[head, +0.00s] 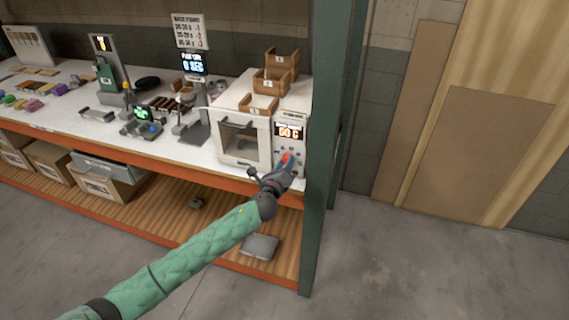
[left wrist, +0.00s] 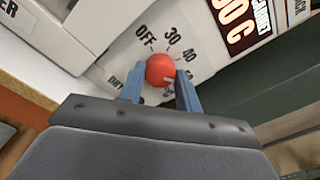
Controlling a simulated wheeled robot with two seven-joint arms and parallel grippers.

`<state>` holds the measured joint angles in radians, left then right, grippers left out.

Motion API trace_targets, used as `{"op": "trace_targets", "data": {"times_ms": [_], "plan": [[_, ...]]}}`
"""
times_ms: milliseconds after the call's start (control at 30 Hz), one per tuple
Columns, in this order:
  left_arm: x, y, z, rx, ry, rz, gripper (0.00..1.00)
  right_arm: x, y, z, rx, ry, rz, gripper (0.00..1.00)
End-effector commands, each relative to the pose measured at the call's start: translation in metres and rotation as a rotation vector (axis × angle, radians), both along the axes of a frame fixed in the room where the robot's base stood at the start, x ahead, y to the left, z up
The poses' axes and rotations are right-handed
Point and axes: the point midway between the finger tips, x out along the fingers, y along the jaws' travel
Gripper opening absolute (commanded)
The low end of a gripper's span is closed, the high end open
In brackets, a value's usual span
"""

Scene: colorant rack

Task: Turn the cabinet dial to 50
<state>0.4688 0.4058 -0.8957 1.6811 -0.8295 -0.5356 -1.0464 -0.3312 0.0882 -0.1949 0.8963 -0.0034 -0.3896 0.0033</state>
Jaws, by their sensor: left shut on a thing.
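The white cabinet (head: 240,139) stands at the right end of the bench. My left gripper (head: 287,163) is shut on the dial, with one blue finger on each side in the left wrist view (left wrist: 160,80). The labels OFF, 30 and 40 show around the dial. A pale mark on the dial points to the lower right, toward a label mostly hidden by the right finger. My right gripper is not in view.
A green rack post (head: 320,180) stands just right of the cabinet. Wooden trays (head: 272,82) sit on top of the cabinet. Scales and small devices (head: 142,122) fill the bench to its left. The floor in front (head: 420,275) is clear.

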Motion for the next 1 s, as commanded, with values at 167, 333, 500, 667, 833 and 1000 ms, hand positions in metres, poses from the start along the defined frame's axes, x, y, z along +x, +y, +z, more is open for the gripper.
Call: {"op": "trace_targets", "data": {"times_ms": [167, 333, 500, 667, 833, 1000], "plan": [[-0.0011, -0.0005, -0.0029, 0.017, -0.002, -0.001, 0.11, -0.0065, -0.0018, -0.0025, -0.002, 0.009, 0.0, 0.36], [-0.001, -0.0004, -0.0031, 0.02, -0.003, -0.001, 0.11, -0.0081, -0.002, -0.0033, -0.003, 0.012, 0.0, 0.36], [-0.0012, -0.0005, -0.0032, 0.019, -0.003, -0.001, 0.11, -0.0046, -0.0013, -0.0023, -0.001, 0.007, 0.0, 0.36], [-0.0009, -0.0003, -0.0025, 0.019, -0.003, -0.001, 0.55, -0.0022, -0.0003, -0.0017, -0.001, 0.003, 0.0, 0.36], [-0.0005, -0.0003, -0.0015, 0.018, -0.005, -0.001, 0.55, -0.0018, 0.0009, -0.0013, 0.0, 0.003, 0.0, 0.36], [-0.0056, 0.0016, -0.0028, 0.018, -0.004, -0.001, 0.55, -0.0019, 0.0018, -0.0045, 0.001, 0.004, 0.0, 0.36]]}}
